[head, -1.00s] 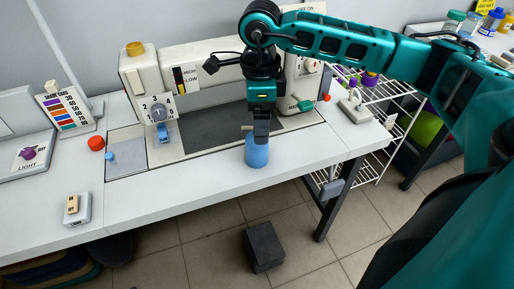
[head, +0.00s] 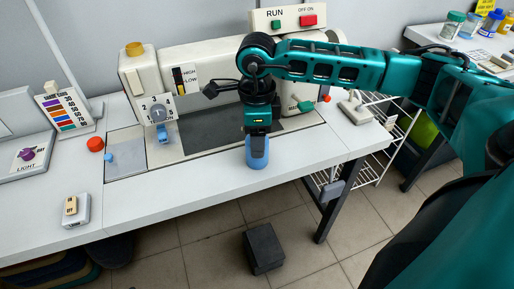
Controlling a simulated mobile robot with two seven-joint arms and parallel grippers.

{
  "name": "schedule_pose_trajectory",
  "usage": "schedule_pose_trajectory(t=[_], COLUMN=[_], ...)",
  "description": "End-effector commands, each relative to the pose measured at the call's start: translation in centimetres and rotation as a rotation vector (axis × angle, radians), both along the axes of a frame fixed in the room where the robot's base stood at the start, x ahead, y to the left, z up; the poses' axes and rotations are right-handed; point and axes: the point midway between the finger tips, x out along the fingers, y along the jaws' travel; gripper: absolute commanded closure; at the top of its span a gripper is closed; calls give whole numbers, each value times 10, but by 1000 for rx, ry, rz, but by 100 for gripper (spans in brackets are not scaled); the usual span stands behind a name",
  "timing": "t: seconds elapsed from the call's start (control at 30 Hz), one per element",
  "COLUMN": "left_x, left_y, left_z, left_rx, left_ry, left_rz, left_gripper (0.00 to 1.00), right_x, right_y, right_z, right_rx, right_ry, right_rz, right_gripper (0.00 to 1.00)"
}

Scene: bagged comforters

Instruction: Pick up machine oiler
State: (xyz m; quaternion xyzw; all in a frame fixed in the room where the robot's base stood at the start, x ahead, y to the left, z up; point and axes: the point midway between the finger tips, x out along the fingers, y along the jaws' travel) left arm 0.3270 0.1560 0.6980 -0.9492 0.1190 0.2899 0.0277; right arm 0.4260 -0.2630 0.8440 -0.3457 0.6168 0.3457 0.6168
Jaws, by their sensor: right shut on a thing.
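A blue cylindrical thing (head: 257,160), which I take to be the machine oiler, stands upright at the front edge of the white sewing table (head: 190,197). My right gripper (head: 257,146) points down over it from above. Its dark fingers are shut on the upper part of the oiler, and they hide the top. The oiler's base seems to be at the table surface; I cannot tell if it is lifted. My left gripper is not in view.
The cream sewing machine (head: 205,75) stands behind my right gripper. A white switch box (head: 75,208) lies at the front left. A white wire rack (head: 375,150) stands right of the table.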

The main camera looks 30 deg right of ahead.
Motion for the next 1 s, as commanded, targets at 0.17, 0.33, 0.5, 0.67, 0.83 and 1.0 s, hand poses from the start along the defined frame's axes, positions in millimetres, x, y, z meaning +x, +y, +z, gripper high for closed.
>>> schedule_pose_trajectory(t=[0.17, 0.33, 0.5, 0.67, 0.83, 1.0], left_x=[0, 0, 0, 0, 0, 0], left_y=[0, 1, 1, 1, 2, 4], left_z=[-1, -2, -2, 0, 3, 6], left_rx=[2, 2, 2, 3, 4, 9], left_ry=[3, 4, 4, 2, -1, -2], left_rz=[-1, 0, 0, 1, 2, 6], left_gripper=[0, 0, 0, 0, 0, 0], right_x=[0, 0, 0, 1, 1, 1], right_y=[0, 0, 0, 0, 0, 0], right_z=[0, 0, 1, 10, 35, 81], right_rx=[0, 0, -1, 0, 0, 1], right_ry=[0, 0, -1, -2, -5, -8], right_rz=[0, 0, 0, 0, 0, 0], right_gripper=[65, 74, 74, 74, 74, 74])
